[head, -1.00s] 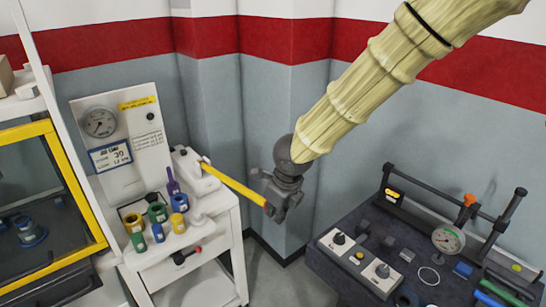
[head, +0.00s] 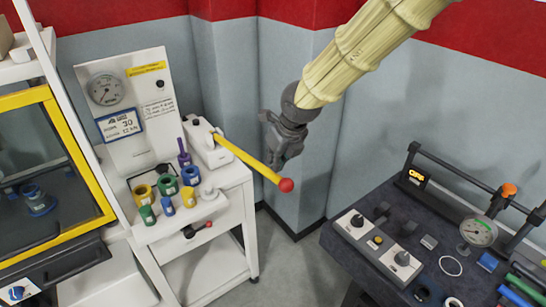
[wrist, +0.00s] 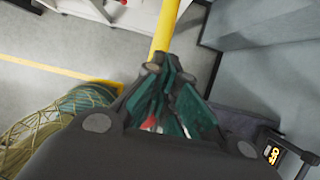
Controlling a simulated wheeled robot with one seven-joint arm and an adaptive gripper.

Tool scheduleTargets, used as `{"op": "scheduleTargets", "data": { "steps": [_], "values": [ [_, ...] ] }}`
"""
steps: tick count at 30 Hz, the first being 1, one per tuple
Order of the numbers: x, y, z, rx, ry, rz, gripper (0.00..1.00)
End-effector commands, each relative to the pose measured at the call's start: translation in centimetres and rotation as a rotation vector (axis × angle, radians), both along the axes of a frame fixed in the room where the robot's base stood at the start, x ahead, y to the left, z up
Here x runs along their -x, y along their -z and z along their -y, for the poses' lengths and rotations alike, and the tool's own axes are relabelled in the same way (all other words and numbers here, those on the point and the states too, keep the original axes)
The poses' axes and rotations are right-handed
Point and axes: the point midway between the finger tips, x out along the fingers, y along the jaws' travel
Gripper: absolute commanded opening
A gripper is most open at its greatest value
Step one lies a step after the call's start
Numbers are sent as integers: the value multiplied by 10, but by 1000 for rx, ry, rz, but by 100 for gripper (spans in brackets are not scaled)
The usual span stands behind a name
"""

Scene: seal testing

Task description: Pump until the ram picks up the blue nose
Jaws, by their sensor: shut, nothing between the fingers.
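The yellow pump lever (head: 248,160) slopes down to the right from the white pump (head: 210,147) and ends in a red ball (head: 286,185). My gripper (head: 282,165) is shut and empty beside the lever's outer part, just short of the ball. In the wrist view the lever (wrist: 166,30) runs under my closed fingers (wrist: 172,112), with a bit of red between them. I cannot tell whether they touch it. A blue round piece (head: 38,203) sits inside the yellow-framed cabinet (head: 75,150). A small blue cylinder (head: 168,206) stands on the white cart. The ram is not clearly visible.
The white cart (head: 205,232) holds several coloured cylinders and a gauge panel (head: 130,105). Walls are close behind my gripper. Floor shows between cart and bench.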

Motion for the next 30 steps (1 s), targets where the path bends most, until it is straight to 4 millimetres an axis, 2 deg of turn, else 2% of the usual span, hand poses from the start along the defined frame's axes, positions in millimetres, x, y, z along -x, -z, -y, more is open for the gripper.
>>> {"op": "scheduleTargets", "data": {
  "steps": [17,30],
  "values": [
    [-1,3,-3,0,-3,1,0],
    [-1,23,-3,0,-3,1,0]
  ]
}}
